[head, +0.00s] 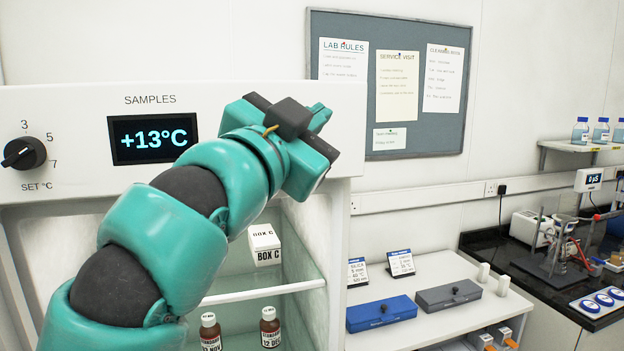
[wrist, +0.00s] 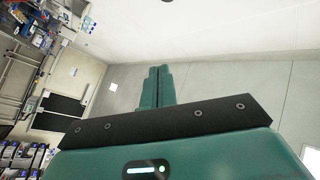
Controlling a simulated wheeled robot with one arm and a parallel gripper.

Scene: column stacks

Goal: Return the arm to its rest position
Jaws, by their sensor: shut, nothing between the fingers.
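My arm, teal and black, rises from the lower left of the head view across the front of an open sample fridge (head: 60,101). My gripper (head: 322,112) is at its upper end, in front of the fridge's right edge and below left of the notice board. In the wrist view my gripper's fingers (wrist: 158,75) stand together, with nothing between them. The fridge display (head: 152,139) reads +13°C, and a set knob (head: 24,153) sits to its left. My arm hides part of the fridge interior.
Inside the fridge are a white BOX C (head: 264,244) on a glass shelf and brown bottles (head: 270,327) below. To the right, a white bench (head: 448,326) holds a blue case (head: 381,313) and a grey case (head: 448,295). A dark bench (head: 485,245) with lab equipment stands further right.

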